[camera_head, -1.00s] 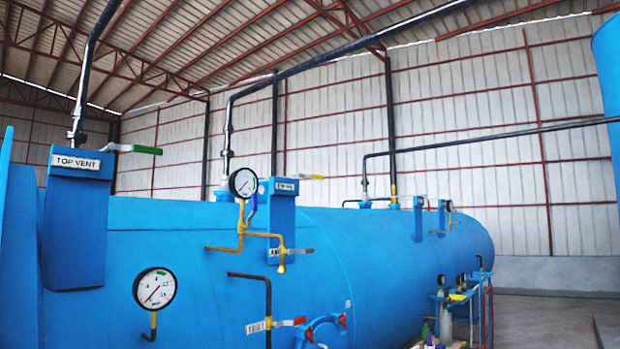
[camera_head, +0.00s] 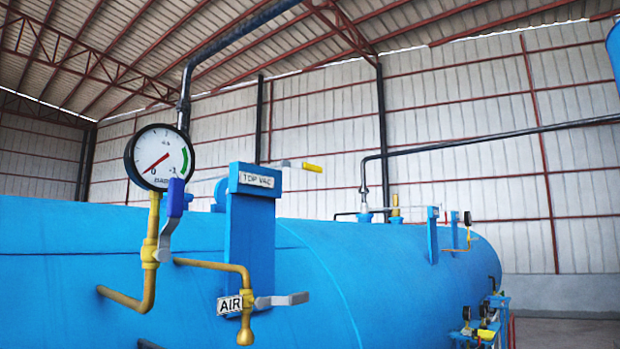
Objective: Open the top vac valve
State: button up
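The top vac valve shows by its yellow-tipped handle (camera_head: 312,167), which sticks out to the right behind a blue upright plate (camera_head: 250,240). The plate bears a white label reading "TOP VAC" (camera_head: 256,180). The handle looks roughly level. The valve body is mostly hidden behind the plate. A black pipe (camera_head: 185,95) rises behind the gauge, left of the plate, and bends to the upper right. My gripper is not in view.
A round pressure gauge (camera_head: 160,158) on yellow pipe stands left of the plate, with a blue-handled valve (camera_head: 175,198) beside it. An "AIR" valve lever (camera_head: 282,299) juts out below. The large blue tank (camera_head: 400,270) fills the lower view. Open floor shows at lower right.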

aim_at(304, 165)
jog(key=i, duration=1.3)
jog(key=z, duration=0.1)
